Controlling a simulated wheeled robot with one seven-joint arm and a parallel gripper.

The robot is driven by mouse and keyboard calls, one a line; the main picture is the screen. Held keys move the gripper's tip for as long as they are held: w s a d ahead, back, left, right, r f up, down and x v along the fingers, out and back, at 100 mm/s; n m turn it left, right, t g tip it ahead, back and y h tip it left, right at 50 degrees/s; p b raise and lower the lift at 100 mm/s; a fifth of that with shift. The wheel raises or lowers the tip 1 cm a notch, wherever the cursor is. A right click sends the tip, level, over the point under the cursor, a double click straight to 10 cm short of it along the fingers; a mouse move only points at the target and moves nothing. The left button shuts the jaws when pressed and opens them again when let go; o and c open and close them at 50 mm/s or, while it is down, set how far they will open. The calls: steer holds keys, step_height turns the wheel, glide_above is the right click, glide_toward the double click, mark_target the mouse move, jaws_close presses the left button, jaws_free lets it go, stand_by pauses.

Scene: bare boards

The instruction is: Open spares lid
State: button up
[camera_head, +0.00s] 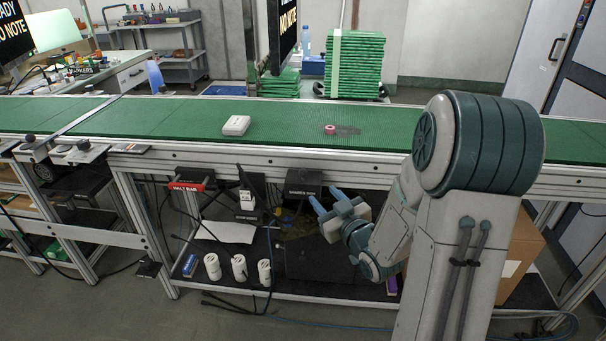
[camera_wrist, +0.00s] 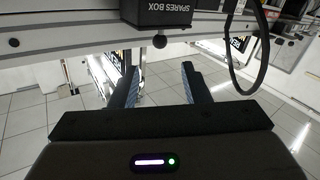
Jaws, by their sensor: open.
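The spares box (camera_head: 302,182) is a small dark box with a white label, mounted under the front edge of the conveyor bench. My gripper (camera_head: 328,198) is just right of and below the box, with two blue fingers apart and empty. In the wrist view my gripper (camera_wrist: 160,70) points toward the area below the box, apart from the knob.
The green conveyor (camera_head: 270,118) runs above, bearing a white case (camera_head: 236,125) and a pink ring (camera_head: 330,129). A red halt bar (camera_head: 188,186) is further left. White cylinders (camera_head: 239,268) stand on the lower shelf. A black cable (camera_wrist: 262,60) hangs right in the wrist view.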

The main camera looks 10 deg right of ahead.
mark_target(305, 175)
steer(key=x, duration=1.2)
steer(key=shift+w+a+p, duration=0.1)
steer(key=shift+w+p, duration=0.15)
steer(key=shift+p, duration=0.1)
jaws_close()
